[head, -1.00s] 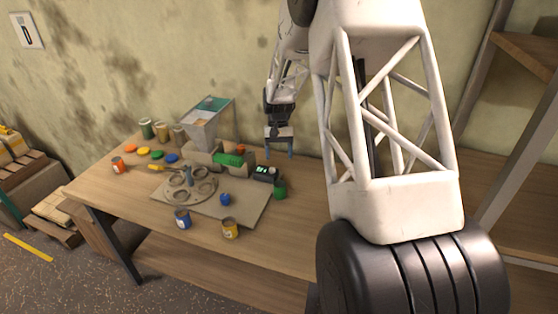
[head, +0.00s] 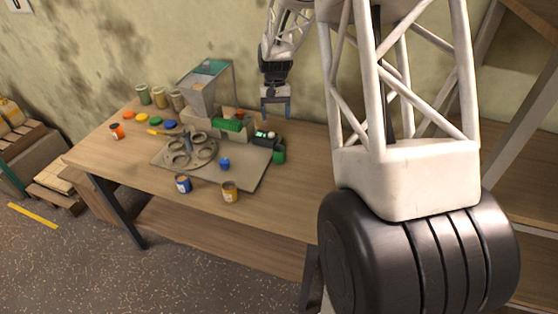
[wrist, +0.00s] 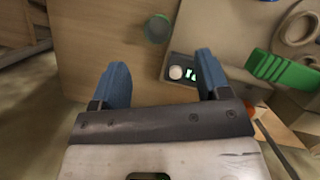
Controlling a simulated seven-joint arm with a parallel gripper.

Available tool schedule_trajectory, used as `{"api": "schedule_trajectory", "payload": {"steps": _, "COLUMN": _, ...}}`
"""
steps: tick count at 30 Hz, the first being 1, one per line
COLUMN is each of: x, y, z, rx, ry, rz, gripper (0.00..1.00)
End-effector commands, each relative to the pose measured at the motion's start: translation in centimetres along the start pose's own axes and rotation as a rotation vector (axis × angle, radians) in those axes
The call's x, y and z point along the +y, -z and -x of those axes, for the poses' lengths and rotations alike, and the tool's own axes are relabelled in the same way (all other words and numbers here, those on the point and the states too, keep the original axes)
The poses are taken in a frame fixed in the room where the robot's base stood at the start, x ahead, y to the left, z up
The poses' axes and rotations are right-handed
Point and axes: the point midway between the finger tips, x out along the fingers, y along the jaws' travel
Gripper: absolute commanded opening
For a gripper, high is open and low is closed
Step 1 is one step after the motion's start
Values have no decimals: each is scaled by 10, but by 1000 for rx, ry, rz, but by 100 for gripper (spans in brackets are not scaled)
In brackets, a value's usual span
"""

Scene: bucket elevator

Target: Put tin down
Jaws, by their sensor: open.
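A green tin (head: 279,156) stands upright on the wooden table just right of a small device with a lit display. It also shows in the wrist view (wrist: 157,28), ahead of the fingers. My gripper (head: 275,112) is open and empty above the back of the table, behind the green tin and apart from it. Its two blue fingers (wrist: 160,68) are spread wide in the wrist view with nothing between them. An orange tin (head: 116,131) stands at the left.
A board (head: 235,178) carries a round holder with rings (head: 188,151) and a small blue object (head: 224,164). The device (head: 264,138), a green block (head: 228,125) and a hopper (head: 203,92) stand behind. The table's right part (head: 305,170) is clear.

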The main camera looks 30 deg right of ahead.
Motion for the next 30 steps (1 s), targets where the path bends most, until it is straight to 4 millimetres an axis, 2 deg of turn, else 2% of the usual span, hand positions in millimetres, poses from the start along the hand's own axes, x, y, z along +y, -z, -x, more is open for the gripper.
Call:
{"api": "schedule_trajectory", "payload": {"steps": 6, "x": -15, "y": -54, "z": 28, "rx": 67, "ry": -9, "rz": 38, "gripper": 70}}
{"api": "schedule_trajectory", "payload": {"steps": 12, "x": -26, "y": -110, "z": 48, "rx": 133, "ry": -16, "rz": 77, "gripper": 70}}
{"api": "schedule_trajectory", "payload": {"steps": 21, "x": -38, "y": -194, "z": 64, "rx": 232, "ry": -25, "rz": 137, "gripper": 70}}
{"api": "schedule_trajectory", "payload": {"steps": 30, "x": -42, "y": -276, "z": 65, "rx": 329, "ry": -31, "rz": 196, "gripper": 70}}
